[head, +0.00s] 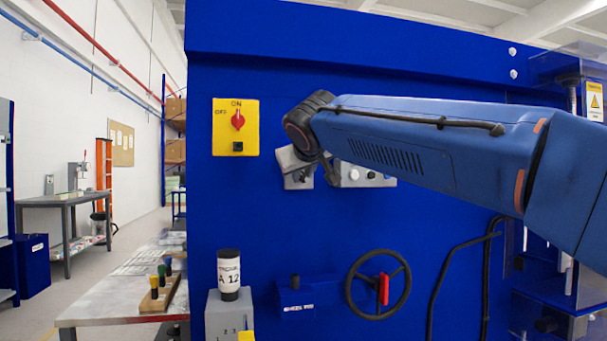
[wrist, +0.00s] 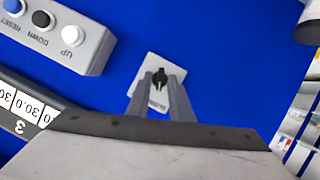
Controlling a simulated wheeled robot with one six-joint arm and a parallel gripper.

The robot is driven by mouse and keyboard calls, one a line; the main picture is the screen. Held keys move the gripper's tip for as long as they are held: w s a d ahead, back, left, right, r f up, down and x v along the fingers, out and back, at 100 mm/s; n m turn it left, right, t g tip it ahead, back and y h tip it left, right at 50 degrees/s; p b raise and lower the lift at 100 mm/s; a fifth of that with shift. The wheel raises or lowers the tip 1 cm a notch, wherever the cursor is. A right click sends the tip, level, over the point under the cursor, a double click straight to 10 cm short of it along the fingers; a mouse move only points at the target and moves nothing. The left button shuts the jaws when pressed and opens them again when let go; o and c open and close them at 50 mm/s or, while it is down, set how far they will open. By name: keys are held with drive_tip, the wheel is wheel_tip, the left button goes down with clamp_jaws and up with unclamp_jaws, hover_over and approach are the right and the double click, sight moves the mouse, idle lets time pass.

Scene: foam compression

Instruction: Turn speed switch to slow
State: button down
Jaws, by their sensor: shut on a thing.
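The speed switch (wrist: 160,78) is a small black knob on a light grey plate (wrist: 152,62) fixed to the blue panel. In the wrist view my gripper (wrist: 161,84) has its two grey fingers on either side of the knob, shut on it. The pointer direction and the plate's markings are too small to read. In the head view my arm reaches in from the right, and its wrist partly covers the grey plate (head: 296,179); the knob is hidden there.
A button box (wrist: 62,35) with UP, DOWN and RESET buttons sits beside the switch. A yellow ON/OFF switch plate (head: 221,140) is up and left. A black handwheel (head: 350,292) is below.

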drive_tip(key=n+h, duration=0.1)
drive_tip(key=n+t+h, duration=0.1)
drive_tip(key=n, duration=0.1)
drive_tip(key=shift+a+f, duration=0.2)
drive_tip(key=shift+n, duration=0.4)
idle(0.3)
drive_tip(key=c, duration=1.9)
unclamp_jaws()
drive_tip(key=v, duration=1.7)
drive_tip(key=shift+s, duration=0.25)
drive_tip(key=shift+a+f, duration=0.1)
drive_tip(key=shift+f, duration=0.05)
